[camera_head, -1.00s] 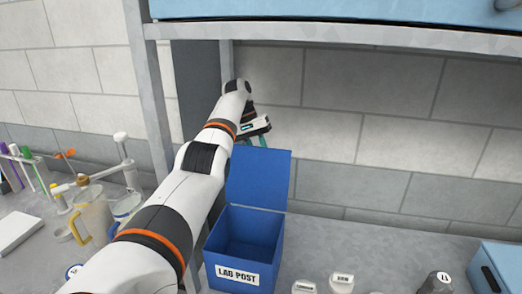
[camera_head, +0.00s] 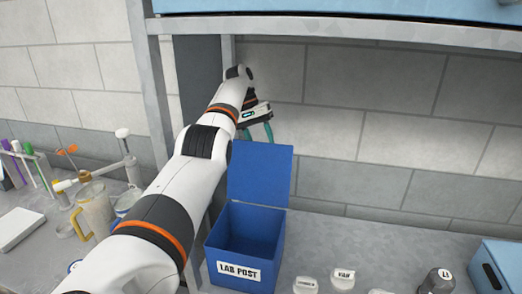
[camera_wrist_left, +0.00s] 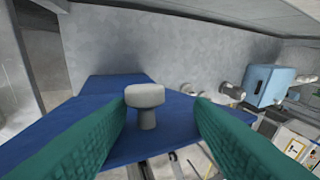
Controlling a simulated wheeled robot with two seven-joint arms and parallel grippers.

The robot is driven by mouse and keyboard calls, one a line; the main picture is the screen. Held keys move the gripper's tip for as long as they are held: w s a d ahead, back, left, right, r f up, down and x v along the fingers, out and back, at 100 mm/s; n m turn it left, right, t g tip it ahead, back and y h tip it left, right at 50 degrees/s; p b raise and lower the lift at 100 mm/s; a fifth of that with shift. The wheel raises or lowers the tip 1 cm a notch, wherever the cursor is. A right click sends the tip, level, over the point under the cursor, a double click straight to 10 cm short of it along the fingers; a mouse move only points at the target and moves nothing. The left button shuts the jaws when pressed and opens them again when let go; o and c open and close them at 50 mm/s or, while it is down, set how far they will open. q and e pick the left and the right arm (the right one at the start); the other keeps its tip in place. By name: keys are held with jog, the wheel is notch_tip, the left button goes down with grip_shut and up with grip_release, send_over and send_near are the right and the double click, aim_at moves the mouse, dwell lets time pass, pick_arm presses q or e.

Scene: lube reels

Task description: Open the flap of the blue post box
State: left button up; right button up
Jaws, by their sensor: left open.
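The blue post box (camera_head: 222,252) with a "LAB POST" label stands on the bench. Its flap (camera_head: 259,174) is up, standing nearly upright at the back, and the box's inside is exposed. My left gripper (camera_head: 258,136) is above and behind the flap's top edge. In the left wrist view, the open green fingers (camera_wrist_left: 161,102) lie to either side of a pale grey knob (camera_wrist_left: 146,97), with the blue flap (camera_wrist_left: 88,108) beyond. I see a gap between the knob and each finger. My right gripper is not in view.
A grey shelf post (camera_head: 150,110) stands left of my left arm, and a shelf edge (camera_head: 340,33) runs overhead. Small lidded jars (camera_head: 343,277) are right of the box. A blue case (camera_head: 500,266) is at far right. A jug (camera_head: 95,210) and tube rack stand left.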

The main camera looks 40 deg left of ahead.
pick_arm(q)
notch_tip(320, 180, up, 5)
jog(key=p, duration=0.3)
jog(key=shift+d+r, duration=0.1)
jog(key=shift+r, duration=0.1)
jog(key=shift+r+p, duration=0.85)
jog(key=shift+p, duration=0.2)
